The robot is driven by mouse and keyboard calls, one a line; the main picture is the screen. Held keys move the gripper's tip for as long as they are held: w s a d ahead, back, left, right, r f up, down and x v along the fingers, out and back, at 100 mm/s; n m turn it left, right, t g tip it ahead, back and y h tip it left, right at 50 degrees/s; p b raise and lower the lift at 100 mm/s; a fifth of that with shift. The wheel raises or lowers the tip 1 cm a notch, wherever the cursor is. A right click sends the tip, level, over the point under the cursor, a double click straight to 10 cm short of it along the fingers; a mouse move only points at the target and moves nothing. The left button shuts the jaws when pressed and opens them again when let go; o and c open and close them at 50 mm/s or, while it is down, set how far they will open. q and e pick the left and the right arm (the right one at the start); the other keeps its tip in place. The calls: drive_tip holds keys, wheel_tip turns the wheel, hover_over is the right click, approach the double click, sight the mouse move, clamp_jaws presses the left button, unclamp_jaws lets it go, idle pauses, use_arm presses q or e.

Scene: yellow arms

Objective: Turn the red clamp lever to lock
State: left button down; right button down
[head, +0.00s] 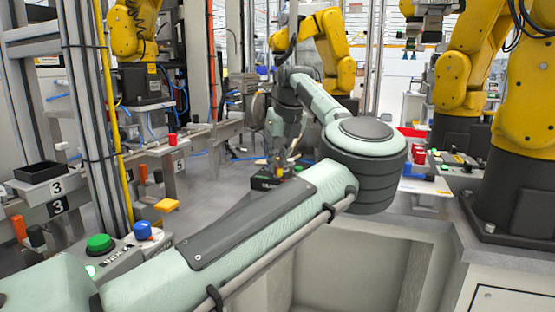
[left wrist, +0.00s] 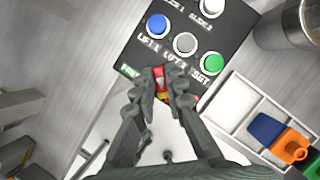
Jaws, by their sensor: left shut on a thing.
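My left gripper (head: 278,170) reaches down at the work table in the middle of the head view. In the left wrist view its two dark fingers (left wrist: 161,88) are shut on a small red and yellow piece (left wrist: 160,82). Most of that piece is hidden between the fingers, and I cannot tell whether it is the red clamp lever. In the head view a small red-topped part (head: 172,139) stands on the left bench, but I cannot tell whether it is the clamp lever. My right gripper is not in view.
A black button panel (left wrist: 170,20) with blue, grey, green and white buttons lies just beyond the fingers. A white compartment tray (left wrist: 236,100) holds blue, orange and green parts. A metal cylinder (left wrist: 298,22) stands upper right. Yellow robot arms (head: 463,75) surround the table.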

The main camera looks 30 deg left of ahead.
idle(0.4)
use_arm(q)
drive_tip(key=c, duration=1.6)
unclamp_jaws()
drive_tip(key=shift+o, duration=0.2)
drive_tip(key=v, duration=1.2)
